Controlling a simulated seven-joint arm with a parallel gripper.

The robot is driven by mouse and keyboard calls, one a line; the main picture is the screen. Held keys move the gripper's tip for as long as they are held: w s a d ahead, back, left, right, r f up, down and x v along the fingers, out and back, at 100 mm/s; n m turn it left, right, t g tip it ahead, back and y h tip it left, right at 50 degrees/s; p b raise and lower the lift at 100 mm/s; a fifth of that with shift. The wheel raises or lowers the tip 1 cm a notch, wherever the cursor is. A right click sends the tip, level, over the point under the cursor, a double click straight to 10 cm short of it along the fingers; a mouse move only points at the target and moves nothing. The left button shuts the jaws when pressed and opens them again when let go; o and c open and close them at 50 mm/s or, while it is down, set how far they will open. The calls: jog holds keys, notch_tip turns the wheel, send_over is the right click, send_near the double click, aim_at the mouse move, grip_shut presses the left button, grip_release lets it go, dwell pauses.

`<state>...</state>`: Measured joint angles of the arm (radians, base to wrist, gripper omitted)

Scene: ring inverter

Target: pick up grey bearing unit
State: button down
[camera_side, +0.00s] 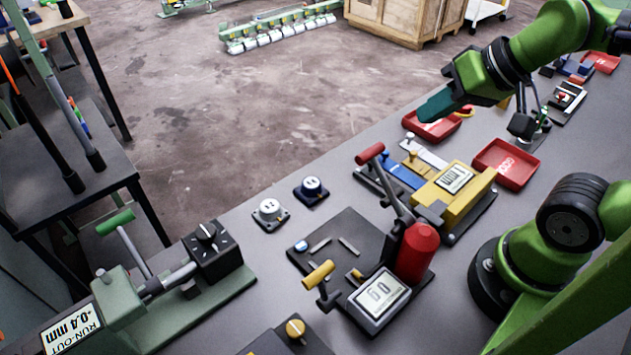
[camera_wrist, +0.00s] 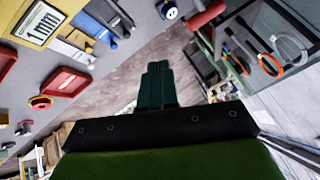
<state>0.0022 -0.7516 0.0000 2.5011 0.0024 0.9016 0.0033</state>
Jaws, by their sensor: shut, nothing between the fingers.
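The grey bearing unit (camera_side: 270,213) sits upright on the grey bench in the side view, a squarish flange with a pale round insert. A similar dark blue bearing unit (camera_side: 312,191) stands just to its right and behind it. My gripper (camera_side: 428,111) is shut and empty, raised at the upper right, well apart from both units. In the wrist view my gripper's green fingers (camera_wrist: 158,68) are together. The blue unit (camera_wrist: 168,10) shows at the top edge there; I cannot make out the grey one in that view.
A fixture with a red cylinder (camera_side: 417,252) and a yellow 1 mm block (camera_side: 454,190) stand right of the units. Red trays (camera_side: 507,163) lie further back. A run-out rig (camera_side: 209,255) stands at left. Bare bench surrounds the units' left and back sides.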

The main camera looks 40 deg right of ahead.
jog(key=shift+c, duration=2)
grip_release()
